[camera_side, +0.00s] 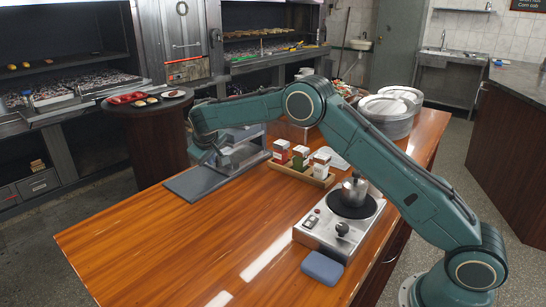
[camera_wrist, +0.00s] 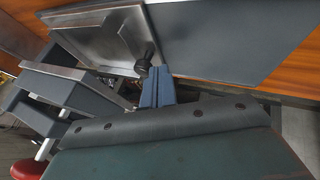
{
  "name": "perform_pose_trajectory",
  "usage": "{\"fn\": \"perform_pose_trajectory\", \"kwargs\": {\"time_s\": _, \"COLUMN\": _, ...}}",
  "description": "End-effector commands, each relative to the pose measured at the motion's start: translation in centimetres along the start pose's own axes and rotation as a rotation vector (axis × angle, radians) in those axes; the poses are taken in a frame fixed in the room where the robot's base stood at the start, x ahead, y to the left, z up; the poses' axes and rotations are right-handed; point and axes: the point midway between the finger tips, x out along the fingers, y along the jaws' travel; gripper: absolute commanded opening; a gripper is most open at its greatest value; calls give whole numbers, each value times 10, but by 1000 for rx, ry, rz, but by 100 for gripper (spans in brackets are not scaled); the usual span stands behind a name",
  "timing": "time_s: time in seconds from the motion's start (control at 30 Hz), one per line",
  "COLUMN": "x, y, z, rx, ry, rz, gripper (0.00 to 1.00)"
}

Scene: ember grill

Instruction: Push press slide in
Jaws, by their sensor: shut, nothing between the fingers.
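The press (camera_side: 240,155), a grey metal unit, stands on the wooden counter, partly hidden behind my arm. A flat dark grey plate (camera_side: 190,184), which looks like its slide or base, extends from it toward the front left. In the wrist view the dark plate (camera_wrist: 220,40) fills the upper right, beside a silver metal block (camera_wrist: 95,35). A black knob (camera_wrist: 143,66) on a thin stem sits at the block's corner. My gripper (camera_wrist: 158,75) is shut and empty, its blue-grey fingertips close beside the knob. I cannot tell whether they touch. In the side view my gripper (camera_side: 200,157) is low beside the press.
A wooden tray (camera_side: 303,176) with spice boxes stands right of the press. Further right are a hot plate (camera_side: 338,220) with a metal pot (camera_side: 355,189) and a blue sponge (camera_side: 322,268). Stacked plates (camera_side: 388,112) stand behind. The front-left counter (camera_side: 150,245) is clear.

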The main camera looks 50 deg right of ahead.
Motion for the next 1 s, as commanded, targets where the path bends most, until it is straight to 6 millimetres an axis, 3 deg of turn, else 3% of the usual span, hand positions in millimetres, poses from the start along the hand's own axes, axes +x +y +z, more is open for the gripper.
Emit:
{"fn": "perform_pose_trajectory", "kwargs": {"time_s": 0.17, "x": -16, "y": -25, "z": -3, "rx": -9, "ry": 5, "rz": -7, "gripper": 0}}
{"fn": "perform_pose_trajectory", "kwargs": {"time_s": 0.63, "x": -94, "y": -25, "z": -3, "rx": -8, "ry": 7, "rz": -9, "gripper": 0}}
{"fn": "perform_pose_trajectory", "kwargs": {"time_s": 1.0, "x": -116, "y": -25, "z": -2, "rx": -9, "ry": 5, "rz": -8, "gripper": 0}}
